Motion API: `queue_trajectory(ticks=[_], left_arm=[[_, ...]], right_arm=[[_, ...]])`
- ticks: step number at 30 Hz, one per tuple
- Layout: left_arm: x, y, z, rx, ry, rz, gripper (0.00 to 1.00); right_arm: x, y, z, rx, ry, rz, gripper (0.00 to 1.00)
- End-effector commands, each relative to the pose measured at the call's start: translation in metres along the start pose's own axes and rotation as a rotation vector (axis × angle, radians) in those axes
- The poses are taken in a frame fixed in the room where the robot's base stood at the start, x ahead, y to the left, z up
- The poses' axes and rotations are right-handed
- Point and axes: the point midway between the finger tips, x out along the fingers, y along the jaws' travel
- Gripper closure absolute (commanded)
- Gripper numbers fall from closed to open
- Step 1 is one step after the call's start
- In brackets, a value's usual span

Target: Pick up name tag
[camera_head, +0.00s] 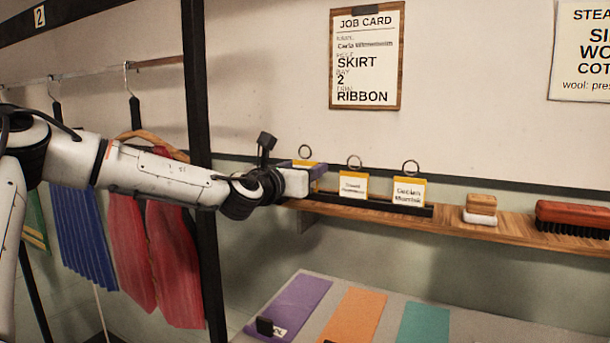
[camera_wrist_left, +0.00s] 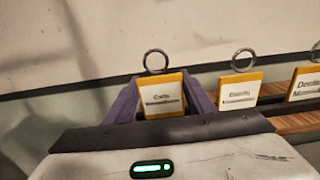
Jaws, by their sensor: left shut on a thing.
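My left gripper (camera_head: 312,170) is shut on the leftmost name tag, at the left end of the wooden shelf. In the left wrist view this yellow-edged white name tag (camera_wrist_left: 161,97), which seems to read "Carla", sits between my two purple-grey fingers, with its metal ring above. In the head view my gripper hides most of it. I cannot tell whether its bottom edge is clear of the dark rack (camera_head: 385,207). A middle name tag (camera_head: 353,186) and a right name tag (camera_head: 409,192) stand upright in the rack. My right gripper is not in view.
A job card (camera_head: 366,57) hangs on the wall and reads skirt, 2, ribbon. A small block (camera_head: 481,208) and a red brush (camera_head: 574,216) lie on the shelf to the right. Garments (camera_head: 155,255) hang at left beyond a dark post (camera_head: 197,130). Coloured panels (camera_head: 353,315) lie below.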

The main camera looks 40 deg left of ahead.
Motion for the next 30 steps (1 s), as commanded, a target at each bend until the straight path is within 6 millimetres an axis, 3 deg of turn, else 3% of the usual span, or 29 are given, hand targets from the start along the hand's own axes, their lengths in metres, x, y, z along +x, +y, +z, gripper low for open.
queue_trajectory(ticks=[18,24,30], left_arm=[[0.000,0.001,0.137,0.004,-0.004,0.002,0.72],[0.000,0.000,0.160,0.002,-0.002,0.001,0.72],[0.000,0.000,0.167,0.000,-0.001,0.000,0.72]], right_arm=[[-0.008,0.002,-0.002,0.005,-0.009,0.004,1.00],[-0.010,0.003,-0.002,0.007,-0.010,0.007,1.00],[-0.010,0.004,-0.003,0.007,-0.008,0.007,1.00]])
